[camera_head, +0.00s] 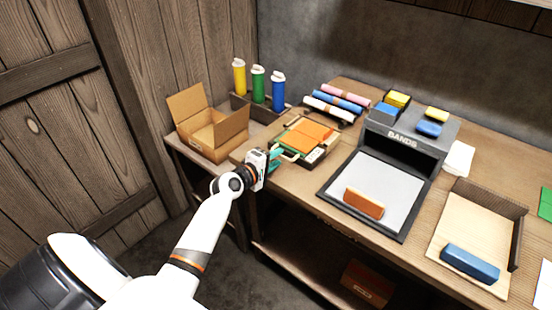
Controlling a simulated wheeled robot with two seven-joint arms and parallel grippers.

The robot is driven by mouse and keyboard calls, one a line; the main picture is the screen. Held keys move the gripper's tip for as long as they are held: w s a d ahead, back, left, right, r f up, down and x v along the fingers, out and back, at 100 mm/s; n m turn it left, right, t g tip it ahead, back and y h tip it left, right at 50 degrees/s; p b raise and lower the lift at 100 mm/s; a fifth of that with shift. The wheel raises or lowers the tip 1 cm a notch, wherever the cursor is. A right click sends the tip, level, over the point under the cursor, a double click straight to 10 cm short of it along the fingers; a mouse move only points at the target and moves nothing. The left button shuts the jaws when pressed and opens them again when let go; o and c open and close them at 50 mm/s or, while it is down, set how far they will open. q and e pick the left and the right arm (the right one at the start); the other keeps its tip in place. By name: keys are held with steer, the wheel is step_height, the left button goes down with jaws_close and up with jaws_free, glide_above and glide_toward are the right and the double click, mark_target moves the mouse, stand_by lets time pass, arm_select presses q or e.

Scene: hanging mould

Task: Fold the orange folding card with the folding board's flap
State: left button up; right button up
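Green and dark parts show beside and below the card. Which part is the flap is hard to make out. My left gripper (277,159) is at the near left edge of the board, its teal fingers close to a pale handle-like piece there. The fingers are small, and I cannot tell whether they are apart, shut or touching the board. My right gripper is out of view.
A grey-topped dark tray (385,179) holding a brown block (364,203) lies right of the board, before a "BANDS" box (405,140). Rolled sheets (337,103) lie behind. An open carton (212,134) and bottles (258,85) stand left. A wooden tray (472,222) is at right.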

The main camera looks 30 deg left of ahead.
arm_select(q)
steer(key=shift+w+f, duration=0.1)
steer(key=shift+w, duration=0.3)
jaws_close()
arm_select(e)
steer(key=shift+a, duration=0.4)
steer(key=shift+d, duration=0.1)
